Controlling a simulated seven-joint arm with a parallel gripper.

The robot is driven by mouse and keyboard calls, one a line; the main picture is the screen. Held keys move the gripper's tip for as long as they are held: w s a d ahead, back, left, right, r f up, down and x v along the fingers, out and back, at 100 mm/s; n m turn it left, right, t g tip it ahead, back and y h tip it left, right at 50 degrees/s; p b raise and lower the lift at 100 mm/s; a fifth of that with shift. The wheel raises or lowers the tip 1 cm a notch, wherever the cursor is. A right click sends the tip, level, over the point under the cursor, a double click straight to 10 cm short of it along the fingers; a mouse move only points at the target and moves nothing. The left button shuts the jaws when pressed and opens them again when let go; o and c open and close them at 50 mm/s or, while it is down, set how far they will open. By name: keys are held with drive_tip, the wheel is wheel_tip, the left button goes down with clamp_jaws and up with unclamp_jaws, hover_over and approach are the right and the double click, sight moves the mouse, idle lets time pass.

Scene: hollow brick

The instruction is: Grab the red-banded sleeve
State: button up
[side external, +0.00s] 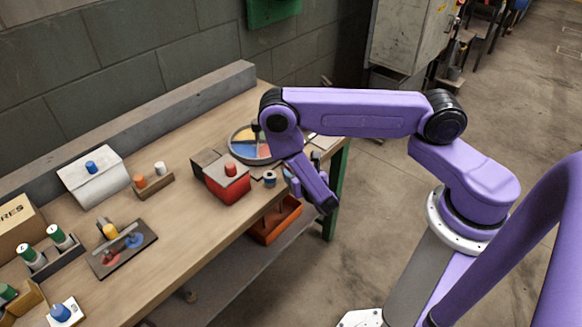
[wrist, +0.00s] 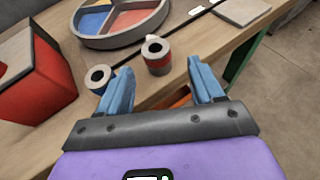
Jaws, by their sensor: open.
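The red-banded sleeve (wrist: 157,56) stands on the wooden table in the wrist view. It is a short grey hollow cylinder with a dark hole in its top and a red band round its side. My gripper (wrist: 163,86) has two blue fingers spread apart with nothing between them. The sleeve is beyond the fingertips, roughly in line with the gap between them. In the side view I cannot make out the red-banded sleeve; my arm seems to hide it.
A second grey sleeve (wrist: 98,79) stands left, near the left finger; it also shows in the side view (side external: 270,179). A red box (side external: 228,181) is farther left. A round, colour-sectored tray (wrist: 120,40) lies behind. The table edge and an orange bin (side external: 276,221) below are close.

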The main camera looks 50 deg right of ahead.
drive_tip(key=shift+x, duration=2.9)
drive_tip(key=shift+w+a+r, duration=0.1)
drive_tip(key=shift+a, duration=0.05)
drive_tip(key=c, duration=1.1)
drive_tip(key=shift+r, duration=0.15)
